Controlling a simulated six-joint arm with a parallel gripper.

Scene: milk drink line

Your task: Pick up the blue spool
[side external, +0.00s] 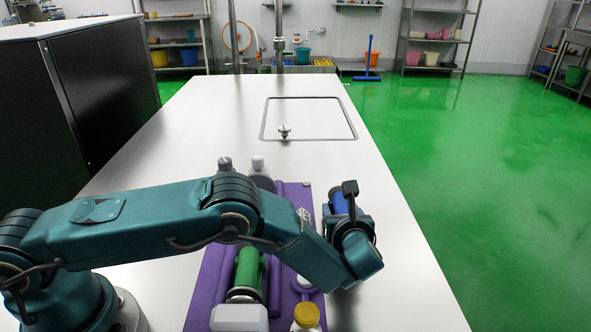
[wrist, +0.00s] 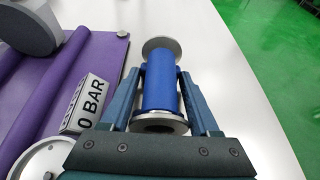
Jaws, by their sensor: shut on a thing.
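The blue spool (wrist: 161,88) has a blue middle and grey end flanges. In the wrist view it lies between the two fingers of my gripper (wrist: 160,95), which is shut on its blue middle. In the side external view the blue spool (side external: 338,203) shows only in part behind my wrist, at the right edge of the purple mat. My gripper's fingers are mostly hidden there by my arm. I cannot tell whether the spool touches the table.
A purple mat (side external: 205,290) holds a green cylinder (side external: 246,268), a white container (side external: 239,318), a yellow-capped bottle (side external: 306,316) and dark bottles (side external: 260,175). A block marked "0 BAR" (wrist: 88,103) is left of my gripper. White table (side external: 385,220) is clear to the right.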

